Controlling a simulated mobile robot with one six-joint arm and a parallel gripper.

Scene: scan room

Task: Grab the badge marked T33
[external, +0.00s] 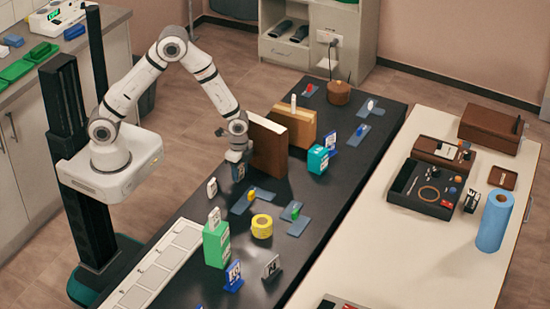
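Several small badge-like tags stand on the black table. A blue one (233,275) and a dark grey one (271,267) stand near the front. The markings are too small to read, so I cannot tell which is T33. My gripper (238,173) points down, low over the table beside a brown upright block (268,148). Its fingers are too small to tell whether they hold anything.
A yellow tape roll (262,226), blue-grey pads (297,219) and a teal box (317,159) crowd the black table (335,205). A row of white trays (155,275) lines its left edge. A cream table (425,245) at right holds a blue roll (494,221) and dark trays.

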